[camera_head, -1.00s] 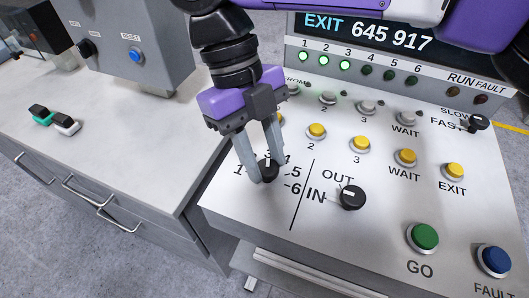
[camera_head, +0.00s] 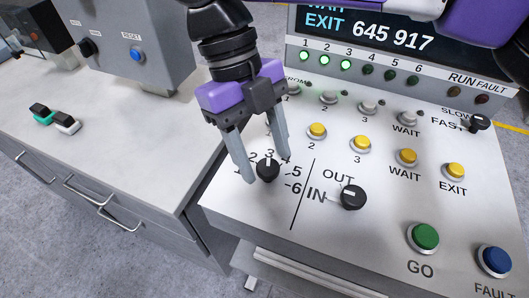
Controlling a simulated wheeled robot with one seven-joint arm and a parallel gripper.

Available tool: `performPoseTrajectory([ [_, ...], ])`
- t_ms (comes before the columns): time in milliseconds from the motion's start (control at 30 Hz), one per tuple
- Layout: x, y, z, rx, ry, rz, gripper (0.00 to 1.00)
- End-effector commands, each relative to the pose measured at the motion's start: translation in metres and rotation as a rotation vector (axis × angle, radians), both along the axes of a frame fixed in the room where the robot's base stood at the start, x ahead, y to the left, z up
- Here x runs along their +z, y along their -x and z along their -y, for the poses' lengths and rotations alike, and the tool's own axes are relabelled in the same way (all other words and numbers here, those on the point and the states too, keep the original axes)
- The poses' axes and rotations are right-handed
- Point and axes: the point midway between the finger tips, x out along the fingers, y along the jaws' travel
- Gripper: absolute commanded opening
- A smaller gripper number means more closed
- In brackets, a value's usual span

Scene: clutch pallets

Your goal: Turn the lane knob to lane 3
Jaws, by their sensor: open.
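The lane knob (camera_head: 268,170) is a small black dial on the sloping white panel, with numbers around it. Its white mark points up, at the 3. The 2, 3, 5 and 6 show around it; the 1 and 4 are partly hidden by my fingers. My gripper (camera_head: 266,166) is purple and black with grey fingers. It is open and empty, with one finger to the left of the knob and one behind it to the right, apart from it.
Right of the knob is the black IN/OUT knob (camera_head: 352,197). Yellow buttons (camera_head: 317,131) stand behind it, and a green GO button (camera_head: 425,236) and a blue FAULT button (camera_head: 495,260) lie front right. A display (camera_head: 400,35) stands at the back. The grey bench (camera_head: 110,150) is at left.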

Motion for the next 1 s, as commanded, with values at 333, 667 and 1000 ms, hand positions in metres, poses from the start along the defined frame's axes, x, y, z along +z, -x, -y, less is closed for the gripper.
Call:
performPoseTrajectory([
  [333,0.051,-0.016,-0.015,-0.001,-0.001,0.003,0.55],
  [667,0.065,-0.02,-0.019,0.001,-0.001,0.0,0.55],
  [1000,0.065,-0.02,-0.019,0.0,-0.001,0.001,0.55],
])
